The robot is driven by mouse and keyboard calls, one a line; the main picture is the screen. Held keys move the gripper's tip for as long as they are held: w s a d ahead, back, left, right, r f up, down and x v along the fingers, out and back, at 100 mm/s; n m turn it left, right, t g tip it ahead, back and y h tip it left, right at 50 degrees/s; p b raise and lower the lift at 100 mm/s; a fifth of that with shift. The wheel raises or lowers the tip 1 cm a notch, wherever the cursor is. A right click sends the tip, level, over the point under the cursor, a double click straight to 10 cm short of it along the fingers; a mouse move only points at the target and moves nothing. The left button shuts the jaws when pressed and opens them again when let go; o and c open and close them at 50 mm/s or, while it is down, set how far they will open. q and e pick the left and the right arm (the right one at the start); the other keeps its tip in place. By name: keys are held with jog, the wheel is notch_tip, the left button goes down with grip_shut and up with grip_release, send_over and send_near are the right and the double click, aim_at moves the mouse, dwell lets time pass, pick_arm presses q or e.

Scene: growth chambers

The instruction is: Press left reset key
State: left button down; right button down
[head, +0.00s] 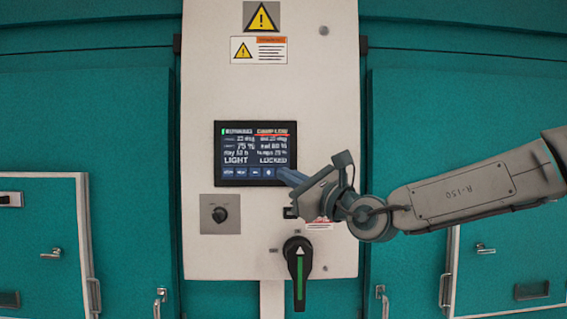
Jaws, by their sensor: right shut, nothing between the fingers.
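The control panel's dark display (255,153) is lit with white text in two columns. The left column ends in "LIGHT" and the right in "LOCKED"; a red line runs under the right column's heading. A row of small blue keys (241,172) lies along the bottom of the display. Their labels are too small to read, so I cannot tell which is the left reset key. My right gripper (286,176) is shut and empty, its tips at the display's lower right corner. I cannot tell if it touches. My left gripper is not in view.
Below the display are a black round knob (219,214) on a grey plate and a large black rotary handle (298,268) with a green stripe. A small dark part (290,212) is partly behind my gripper. Teal chamber doors (90,120) flank the cream panel (205,60).

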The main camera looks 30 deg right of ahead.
jog(key=w, duration=0.1)
jog(key=w+d, duration=0.1)
jog(key=w, duration=0.1)
jog(key=shift+w+d+f, duration=0.1)
jog(key=shift+d, duration=0.05)
jog(key=shift+s+d, duration=0.1)
jog(key=shift+s, duration=0.15)
jog(key=shift+w, duration=0.15)
dwell(0.5)
dwell(1.1)
jog(key=shift+w+d+b, duration=0.15)
jog(key=shift+w+b, duration=0.05)
jog(key=shift+b, duration=0.3)
jog(key=shift+w, duration=0.1)
